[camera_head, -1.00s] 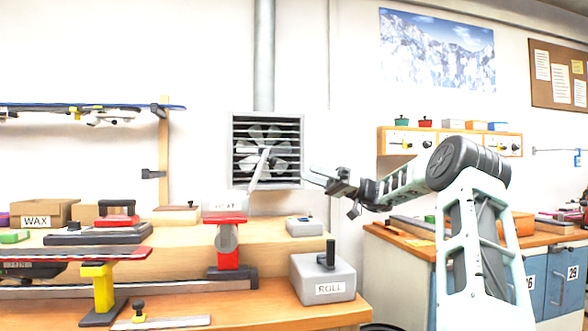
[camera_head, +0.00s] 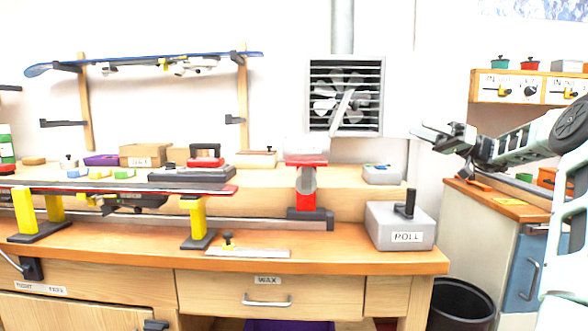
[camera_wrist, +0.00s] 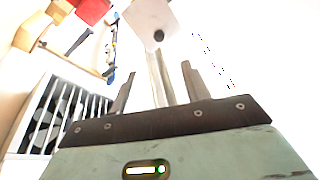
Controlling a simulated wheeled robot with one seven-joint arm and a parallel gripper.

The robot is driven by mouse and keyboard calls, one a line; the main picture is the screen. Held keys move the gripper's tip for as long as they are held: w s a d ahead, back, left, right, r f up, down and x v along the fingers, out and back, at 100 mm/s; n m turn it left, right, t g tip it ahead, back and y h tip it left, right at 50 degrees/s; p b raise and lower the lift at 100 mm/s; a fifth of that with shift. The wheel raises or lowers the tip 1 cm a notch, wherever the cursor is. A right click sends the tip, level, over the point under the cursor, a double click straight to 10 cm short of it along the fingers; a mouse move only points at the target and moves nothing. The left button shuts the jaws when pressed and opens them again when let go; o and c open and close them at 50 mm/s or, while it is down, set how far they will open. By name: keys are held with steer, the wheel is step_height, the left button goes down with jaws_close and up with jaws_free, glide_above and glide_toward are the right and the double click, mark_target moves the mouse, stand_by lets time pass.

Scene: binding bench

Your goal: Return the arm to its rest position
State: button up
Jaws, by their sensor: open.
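My gripper (camera_head: 428,137) is in the right half of the head view, raised in the air and pointing left.
A wall fan (camera_head: 345,95) hangs above. A black bin (camera_head: 462,303) and blue cabinet (camera_head: 524,266) stand at right. Space around the gripper looks clear.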

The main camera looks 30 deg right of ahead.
steer(key=w+a+f+m+g+h, duration=0.35)
steer(key=a+f, duration=0.45)
steer(key=a, duration=0.3)
steer(key=w+a+f+m+g+h, duration=0.25)
steer(key=w+a+f, duration=0.25)
steer(key=a+f, duration=0.45)
steer(key=s+a+f+m+g+h, duration=0.1)
steer(key=s+a+f+g+h, duration=0.2)
steer(key=a+f, duration=0.4)
steer(key=s+a+f+h, duration=0.4)
steer(key=s+h, duration=0.1)
steer(key=s, duration=0.3)
steer(key=s+a+f+h, duration=0.4)
steer(key=s, duration=0.4)
steer(key=s+a+r+n+g, duration=0.2)
steer(key=s+a+n, duration=0.3)
steer(key=a, duration=0.4)
steer(key=s+a+r+n+g, duration=0.1)
steer(key=s+a+r+n, duration=0.15)
steer(key=s+a, duration=0.65)
step_height(320, 180, up, 19)
steer(key=w+p, duration=0.1)
steer(key=p, duration=1.9)
steer(key=shift+w+a+f+y+p, duration=0.15)
steer(key=shift+w+a+y+p, duration=0.1)
steer(key=shift+y+p, duration=0.1)
